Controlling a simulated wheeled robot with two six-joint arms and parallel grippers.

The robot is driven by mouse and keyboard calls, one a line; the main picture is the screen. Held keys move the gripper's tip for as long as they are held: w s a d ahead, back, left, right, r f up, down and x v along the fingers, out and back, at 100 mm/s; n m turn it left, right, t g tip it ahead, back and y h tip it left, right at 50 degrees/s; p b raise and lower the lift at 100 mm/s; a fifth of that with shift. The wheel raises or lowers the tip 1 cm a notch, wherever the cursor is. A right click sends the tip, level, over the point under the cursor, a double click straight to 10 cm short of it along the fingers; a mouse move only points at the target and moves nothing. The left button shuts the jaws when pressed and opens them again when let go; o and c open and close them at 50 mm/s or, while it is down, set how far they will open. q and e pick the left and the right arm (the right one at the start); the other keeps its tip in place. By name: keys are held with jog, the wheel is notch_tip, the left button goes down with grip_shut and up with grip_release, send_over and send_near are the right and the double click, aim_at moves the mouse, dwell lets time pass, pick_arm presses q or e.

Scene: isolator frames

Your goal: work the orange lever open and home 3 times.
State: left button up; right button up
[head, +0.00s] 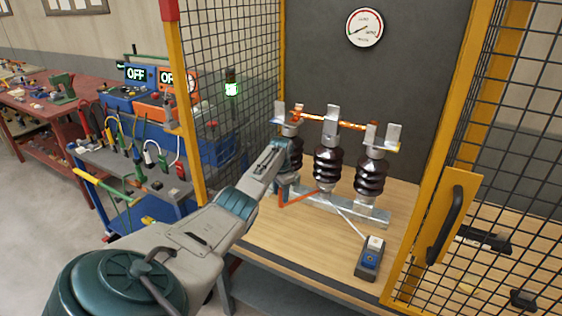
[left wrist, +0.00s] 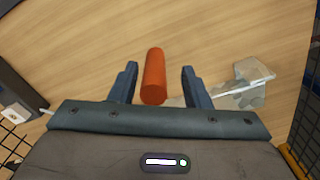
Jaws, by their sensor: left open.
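The orange lever (head: 298,199) shows as a thin bar low at the front of the isolator frame (head: 345,208), partly hidden by my left gripper. In the left wrist view its orange round handle (left wrist: 154,75) lies between the two fingers, with a gap on each side. My left gripper (left wrist: 159,70) is open around the handle, and also shows in the head view (head: 286,188). A copper-coloured bar (head: 350,125) spans the tops of the dark ribbed insulators (head: 330,168) roughly level. My right gripper is not in view.
A small box with a blue face (head: 371,258) sits on the wooden bench top (head: 320,250) at front right. Yellow-framed mesh panels (head: 232,90) stand on both sides. A round gauge (head: 364,27) hangs on the back wall. A tool cart (head: 130,170) stands left.

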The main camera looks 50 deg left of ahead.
pick_arm(q)
jog(key=shift+r, duration=0.1)
notch_tip(320, 180, up, 11)
jog(key=shift+f+b, duration=0.2)
jog(key=shift+b, duration=0.75)
jog(key=shift+f, duration=0.1)
